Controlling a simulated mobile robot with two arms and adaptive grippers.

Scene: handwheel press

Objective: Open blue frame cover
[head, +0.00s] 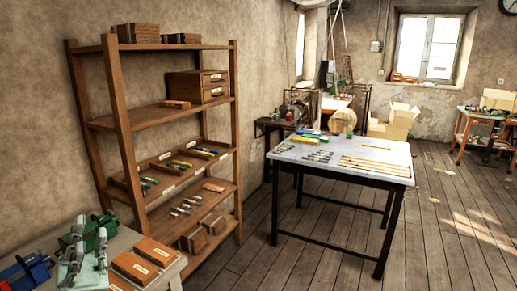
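A blue metal device (27,270) stands on the bench at the lower left and is cut off by the picture edge. I cannot tell whether it has a cover or whether one is open. My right gripper is not in view.
Wooden boxes (155,250) lie on the bench (122,242) beside the gripper. A wooden shelf (150,120) with boxes and tools stands along the wall. A table (385,152) with tools stands at the middle right. The floor (320,262) in front is clear.

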